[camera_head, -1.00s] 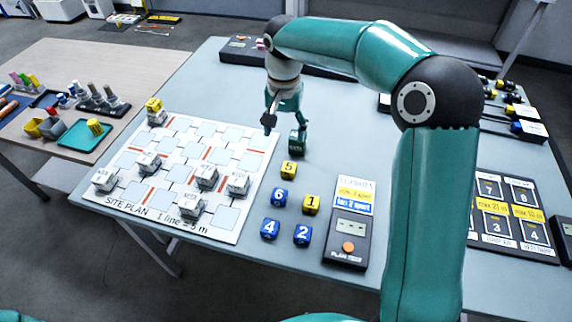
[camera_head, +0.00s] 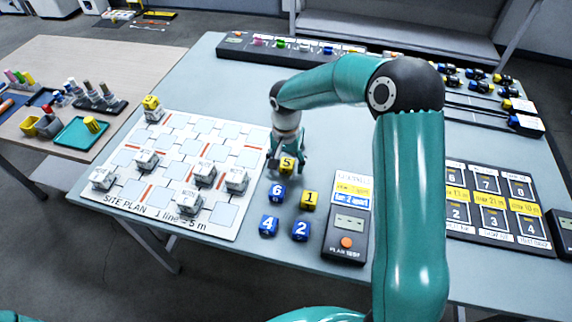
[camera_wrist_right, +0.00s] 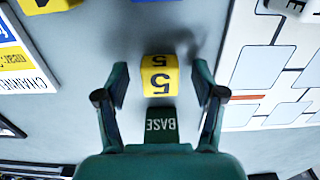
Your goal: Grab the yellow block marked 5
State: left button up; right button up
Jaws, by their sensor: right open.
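The yellow block marked 5 (camera_head: 287,165) stands on the grey-blue table, just right of the site plan board. It also shows in the right wrist view (camera_wrist_right: 160,75), upside down, between the tips of my right gripper. My right gripper (camera_head: 287,162) points down at the block from above and behind it. In the right wrist view its two fingers (camera_wrist_right: 160,88) are apart, one on each side of the block, with a gap on both sides. My left gripper is not in view.
Blue block 6 (camera_head: 277,192), yellow block 1 (camera_head: 309,200), blue block 4 (camera_head: 268,226) and blue block 2 (camera_head: 301,230) stand nearer the front. The site plan board (camera_head: 215,218) with white blocks lies left. A plan tester device (camera_head: 346,243) lies right.

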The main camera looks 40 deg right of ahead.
jog(key=shift+f, duration=0.35)
jog(key=c, duration=1.1)
jog(key=shift+r, duration=0.2)
